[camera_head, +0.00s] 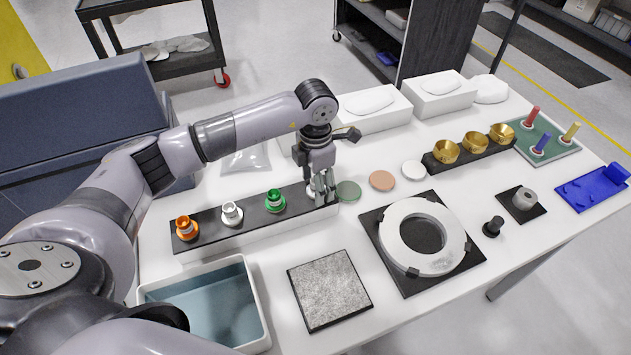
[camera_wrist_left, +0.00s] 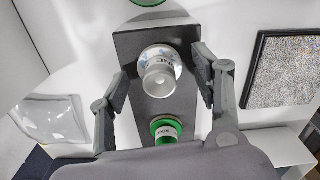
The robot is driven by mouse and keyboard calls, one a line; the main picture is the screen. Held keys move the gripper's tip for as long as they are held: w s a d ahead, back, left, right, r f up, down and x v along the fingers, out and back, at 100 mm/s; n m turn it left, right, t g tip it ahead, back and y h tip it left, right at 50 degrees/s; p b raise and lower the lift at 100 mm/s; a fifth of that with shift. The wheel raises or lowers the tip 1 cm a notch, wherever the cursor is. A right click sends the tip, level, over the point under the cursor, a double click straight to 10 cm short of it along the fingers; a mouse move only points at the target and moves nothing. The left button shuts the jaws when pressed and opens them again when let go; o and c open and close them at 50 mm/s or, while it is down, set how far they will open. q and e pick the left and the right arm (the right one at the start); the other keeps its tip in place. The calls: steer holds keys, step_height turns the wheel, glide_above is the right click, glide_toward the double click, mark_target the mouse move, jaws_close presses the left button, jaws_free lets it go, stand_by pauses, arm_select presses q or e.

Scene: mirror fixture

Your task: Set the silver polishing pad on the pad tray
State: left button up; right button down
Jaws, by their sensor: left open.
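My left gripper (camera_head: 322,190) points down over the right end of a long black-topped rack (camera_head: 253,214). In the left wrist view its fingers (camera_wrist_left: 165,85) are apart, either side of a silver-white knobbed piece (camera_wrist_left: 160,70) on the rack. Contact is not visible. In the head view the fingers partly hide this piece. A green piece (camera_head: 275,200), a second silver-white piece (camera_head: 232,213) and an orange piece (camera_head: 186,228) stand along the rack. Flat round discs lie beyond it: green (camera_head: 348,191), copper (camera_head: 382,180) and pale (camera_head: 413,170). I cannot tell which item is the silver pad or which surface the pad tray.
A blue-lined bin (camera_head: 258,303) stands front left, beside a grey textured plate (camera_head: 330,290). A white ring (camera_head: 396,235) sits on a black square base. Gold cups (camera_head: 475,142) stand at the back right. White boxes (camera_head: 375,112) line the back. A clear bag (camera_head: 247,158) lies behind the rack.

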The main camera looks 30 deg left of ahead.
arm_select(q)
steer(key=shift+r+p, duration=0.3)
step_height(320, 180, up, 12)
steer(key=b, duration=0.4)
steer(key=shift+f, duration=0.2)
